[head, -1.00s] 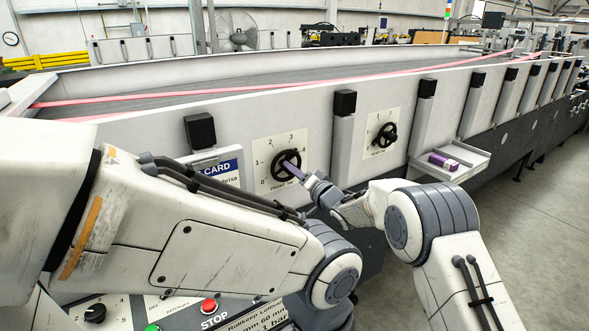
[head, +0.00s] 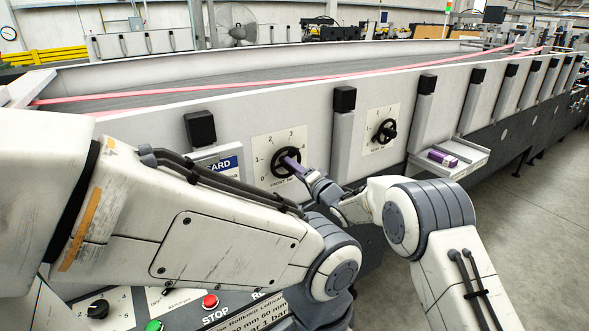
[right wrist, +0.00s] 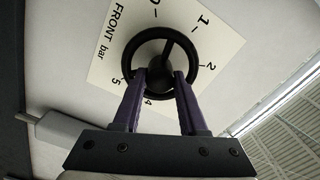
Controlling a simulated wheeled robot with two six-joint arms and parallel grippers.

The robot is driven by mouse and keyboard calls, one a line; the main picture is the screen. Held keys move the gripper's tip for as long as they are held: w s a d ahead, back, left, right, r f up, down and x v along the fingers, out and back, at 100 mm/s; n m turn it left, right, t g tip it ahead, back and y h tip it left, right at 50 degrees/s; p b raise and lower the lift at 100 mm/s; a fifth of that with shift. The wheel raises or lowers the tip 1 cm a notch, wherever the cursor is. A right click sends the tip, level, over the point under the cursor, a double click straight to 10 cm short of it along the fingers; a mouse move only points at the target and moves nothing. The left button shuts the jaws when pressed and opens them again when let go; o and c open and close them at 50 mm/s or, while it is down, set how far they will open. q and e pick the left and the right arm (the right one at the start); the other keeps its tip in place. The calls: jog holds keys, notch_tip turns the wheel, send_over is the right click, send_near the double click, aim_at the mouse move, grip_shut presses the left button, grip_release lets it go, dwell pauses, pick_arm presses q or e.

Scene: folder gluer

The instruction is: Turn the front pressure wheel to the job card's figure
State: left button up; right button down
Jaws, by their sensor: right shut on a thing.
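The front pressure wheel (head: 276,168) is a black handwheel on a white dial plate with printed figures. My right gripper (head: 290,161) has purple fingers and is shut on it. In the right wrist view the fingers (right wrist: 159,78) grip the near part of the wheel (right wrist: 137,44) around its hub. A spoke there points between 0 and 1; I cannot tell whether it is the pointer. The figure 3 is not visible in that view. The job card (head: 224,166) is mostly hidden behind my left arm, its figure unreadable. My left gripper is out of view.
A second black wheel (head: 386,130) on its own plate is to the right. A tray (head: 474,160) with a purple box (head: 441,158) juts from the machine further right. A control panel with a red stop button (head: 210,301) is low in front.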

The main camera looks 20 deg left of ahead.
jog(key=c, duration=0.5)
grip_release()
jog(key=shift+s+f, duration=0.1)
jog(key=shift+f, duration=0.2)
jog(key=shift+o, duration=0.3)
jog(key=shift+r, duration=0.15)
jog(key=b+v, duration=0.3)
jog(key=v, duration=0.7)
jog(key=shift+d, duration=0.2)
jog(key=shift+s, duration=0.15)
